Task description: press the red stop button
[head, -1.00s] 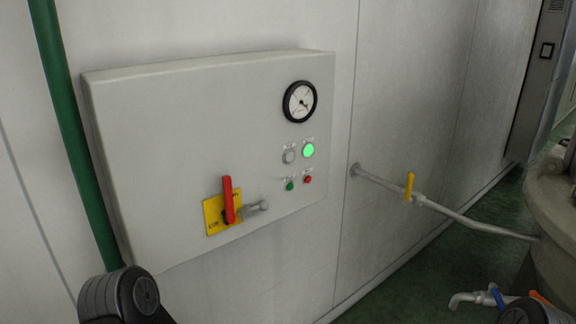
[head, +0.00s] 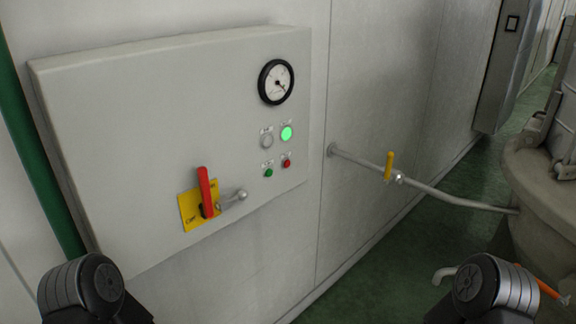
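The small red stop button (head: 287,162) sits on the lower right of the grey control panel (head: 120,120) on the wall. A small green button (head: 268,173) is just left of it. Above them are a lit green lamp (head: 286,133) and an unlit pale lamp (head: 266,140). Nothing touches the red button. Parts of both my arms show at the bottom left and bottom right of the head view, below the panel. Neither gripper's fingers are in the picture.
A round gauge (head: 276,82) is above. A pipe with a yellow valve handle (head: 389,166) runs right to a large vessel (head: 545,190).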

